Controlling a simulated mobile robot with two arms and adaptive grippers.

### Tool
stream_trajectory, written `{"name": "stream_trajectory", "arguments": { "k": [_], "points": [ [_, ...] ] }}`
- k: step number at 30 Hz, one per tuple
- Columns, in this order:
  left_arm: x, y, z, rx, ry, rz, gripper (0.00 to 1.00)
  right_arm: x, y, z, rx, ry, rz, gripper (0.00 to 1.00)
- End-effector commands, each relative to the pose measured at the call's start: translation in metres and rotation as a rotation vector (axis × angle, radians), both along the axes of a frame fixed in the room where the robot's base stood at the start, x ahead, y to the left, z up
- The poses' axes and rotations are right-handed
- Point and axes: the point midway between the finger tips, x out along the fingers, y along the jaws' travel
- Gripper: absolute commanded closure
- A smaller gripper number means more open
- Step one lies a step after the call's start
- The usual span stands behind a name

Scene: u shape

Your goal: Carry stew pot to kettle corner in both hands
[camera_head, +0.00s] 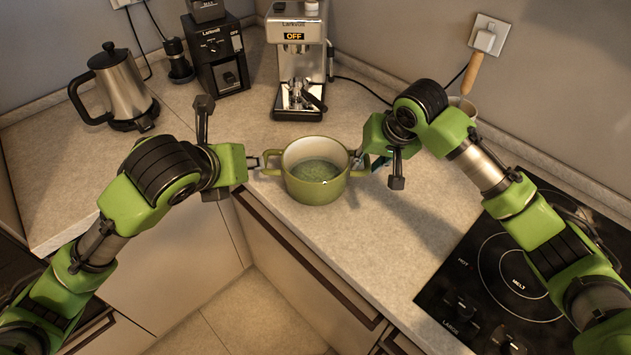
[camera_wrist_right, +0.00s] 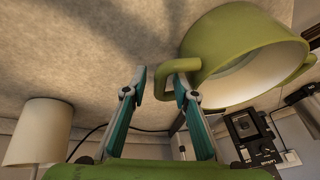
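The green stew pot (camera_head: 315,172) is upright near the counter's front edge, with greenish stew inside. I cannot tell if its base touches the counter. My left gripper (camera_head: 262,162) is at the pot's left handle (camera_head: 271,161); its fingers are too small to tell open from shut. My right gripper (camera_head: 369,161) is at the right handle (camera_head: 360,166). In the right wrist view, the right gripper's fingers (camera_wrist_right: 158,84) are apart on either side of the pot's handle (camera_wrist_right: 164,76), with a gap on one side. The kettle (camera_head: 121,87) stands in the back left corner.
A grinder (camera_head: 216,55) and coffee machine (camera_head: 298,65) stand at the back, with a tamper (camera_head: 178,60) beside the kettle. A cooktop (camera_head: 500,275) lies at the right.

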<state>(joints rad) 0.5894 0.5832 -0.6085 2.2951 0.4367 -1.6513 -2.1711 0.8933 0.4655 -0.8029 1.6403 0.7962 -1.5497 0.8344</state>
Motion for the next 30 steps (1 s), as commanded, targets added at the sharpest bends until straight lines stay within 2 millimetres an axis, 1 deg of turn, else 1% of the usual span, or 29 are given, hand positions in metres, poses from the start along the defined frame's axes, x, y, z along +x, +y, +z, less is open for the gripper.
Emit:
{"name": "stream_trajectory", "arguments": {
  "k": [5, 12, 15, 18, 23, 30],
  "points": [
    [0.000, 0.000, 0.001, 0.000, 0.000, 0.001, 0.73, -0.009, -0.005, 0.025, 0.000, -0.006, 0.000, 0.74],
    [0.000, 0.000, 0.001, 0.001, 0.000, 0.001, 0.73, -0.029, -0.014, 0.072, 0.001, -0.005, -0.001, 0.74],
    [0.000, 0.000, 0.001, 0.000, 0.000, 0.000, 0.73, -0.036, -0.017, 0.087, 0.001, -0.004, 0.001, 0.74],
    [0.000, 0.000, 0.000, 0.000, 0.000, 0.000, 0.73, -0.040, -0.019, 0.099, 0.000, -0.004, 0.000, 0.74],
    [0.000, 0.000, 0.000, 0.000, 0.000, 0.000, 0.73, -0.045, -0.021, 0.106, 0.000, -0.001, 0.000, 0.74],
    [0.000, 0.000, 0.000, 0.000, 0.000, 0.000, 0.73, -0.045, -0.021, 0.106, 0.000, -0.001, 0.000, 0.74]
  ]
}}
